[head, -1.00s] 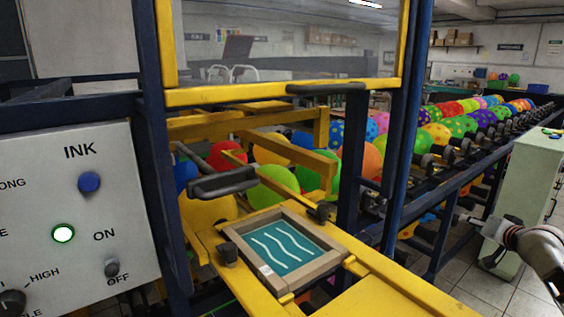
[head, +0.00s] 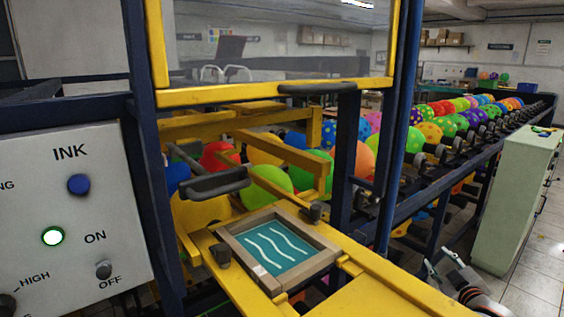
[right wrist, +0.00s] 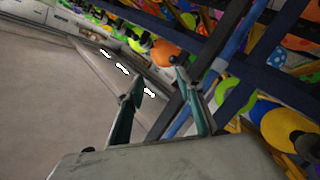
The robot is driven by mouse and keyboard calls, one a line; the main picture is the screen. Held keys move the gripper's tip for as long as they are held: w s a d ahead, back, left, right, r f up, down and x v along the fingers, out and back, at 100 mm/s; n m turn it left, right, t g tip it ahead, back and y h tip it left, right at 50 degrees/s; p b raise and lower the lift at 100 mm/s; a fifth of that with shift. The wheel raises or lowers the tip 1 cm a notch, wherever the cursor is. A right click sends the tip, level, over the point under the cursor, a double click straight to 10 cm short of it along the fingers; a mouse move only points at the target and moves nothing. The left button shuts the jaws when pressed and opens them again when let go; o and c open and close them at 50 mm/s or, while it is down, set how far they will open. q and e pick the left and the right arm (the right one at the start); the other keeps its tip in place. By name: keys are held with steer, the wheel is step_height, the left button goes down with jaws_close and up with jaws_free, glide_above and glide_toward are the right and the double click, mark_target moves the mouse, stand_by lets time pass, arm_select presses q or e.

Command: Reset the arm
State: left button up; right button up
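My right gripper (head: 444,268) shows at the lower right of the head view, low in front of the machine's blue side frame. In the right wrist view the right gripper (right wrist: 154,88) has its two fingers spread apart with nothing between them. It is open and empty, over the floor beside the blue frame bars (right wrist: 235,50). My left gripper is not in view.
The yellow and blue machine frame (head: 270,93) holds a screen tray (head: 275,250) with white wavy lines. The ink panel (head: 70,215) stands at left. Balloons (head: 440,125) line a conveyor at right. A pale green cabinet (head: 512,200) stands right, with free floor (head: 545,240) beside it.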

steer(key=s+a+f+g+y, duration=0.2)
steer(key=s+a+f, duration=0.8)
steer(key=f, duration=0.3)
steer(key=s+a+f+m+g, duration=0.1)
steer(key=s+a+f, duration=0.3)
steer(key=s, duration=0.5)
steer(key=s+a+f+m+g+y, duration=0.1)
steer(key=s+a+f, duration=0.3)
steer(key=s+a, duration=0.3)
steer(key=s+a+f+m+g+y, duration=0.1)
steer(key=s+a+f, duration=0.3)
steer(key=s, duration=0.8)
steer(key=shift+a+f, duration=0.3)
steer(key=shift+a, duration=0.75)
steer(key=shift+o, duration=0.5)
